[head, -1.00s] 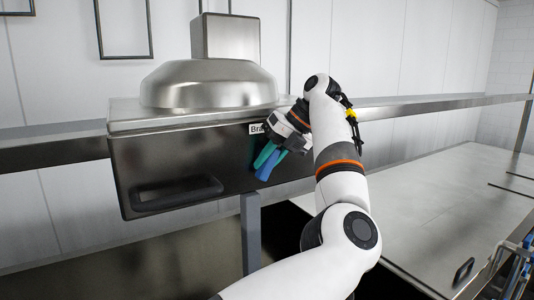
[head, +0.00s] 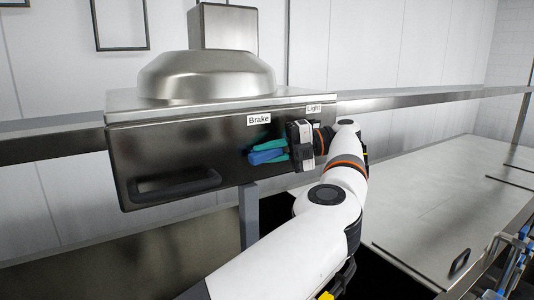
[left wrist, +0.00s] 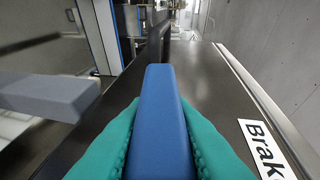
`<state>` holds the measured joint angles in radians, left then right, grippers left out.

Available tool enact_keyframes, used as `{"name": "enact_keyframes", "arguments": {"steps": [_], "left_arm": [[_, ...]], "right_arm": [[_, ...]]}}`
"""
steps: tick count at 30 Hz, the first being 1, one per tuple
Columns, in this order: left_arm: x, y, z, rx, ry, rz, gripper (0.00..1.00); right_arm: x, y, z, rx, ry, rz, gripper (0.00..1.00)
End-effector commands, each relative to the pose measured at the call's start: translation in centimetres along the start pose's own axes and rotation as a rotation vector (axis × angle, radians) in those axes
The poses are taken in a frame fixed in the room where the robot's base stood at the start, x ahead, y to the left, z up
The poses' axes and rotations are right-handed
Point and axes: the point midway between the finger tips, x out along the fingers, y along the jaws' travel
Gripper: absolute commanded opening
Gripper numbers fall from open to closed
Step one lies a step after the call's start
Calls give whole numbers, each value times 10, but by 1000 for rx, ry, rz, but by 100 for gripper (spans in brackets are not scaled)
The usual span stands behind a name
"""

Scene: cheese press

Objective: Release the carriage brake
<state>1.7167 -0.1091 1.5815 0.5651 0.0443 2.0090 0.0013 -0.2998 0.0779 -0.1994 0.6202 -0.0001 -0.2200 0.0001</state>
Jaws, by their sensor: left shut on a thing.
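The carriage is a dark metal box with a steel top (head: 120,110) on a rail. On its front face is a label reading "Brake" (head: 259,119). Below the label is the blue brake lever (head: 266,156), which lies roughly level, pointing left. My left gripper (head: 262,153) has its green fingers shut around the lever, one above and one below in the head view. In the left wrist view the blue lever (left wrist: 160,110) fills the space between the green fingers. The lever's pivot is hidden by the gripper. My right gripper is not in view.
A "Light" label (head: 314,108) is on the box's right part, above my left wrist. A dark handle (head: 175,187) is low on the box's left front. A steel rail (head: 430,99) runs behind, and a steel table (head: 430,200) lies at right.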

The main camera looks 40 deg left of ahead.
Motion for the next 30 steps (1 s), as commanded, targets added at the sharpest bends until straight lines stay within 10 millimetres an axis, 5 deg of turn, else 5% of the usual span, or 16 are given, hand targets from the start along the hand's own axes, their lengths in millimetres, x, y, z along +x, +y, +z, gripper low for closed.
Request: {"name": "enact_keyframes", "arguments": {"steps": [28, 29, 30], "left_arm": [[0, 2, 0, 72, -6, -177, 0], [0, 2, 0, 72, -6, -177, 24], [0, 2, 0, 71, -6, -176, 30]], "right_arm": [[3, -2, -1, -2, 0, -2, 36], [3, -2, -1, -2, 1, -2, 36], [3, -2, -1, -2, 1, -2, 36]]}}
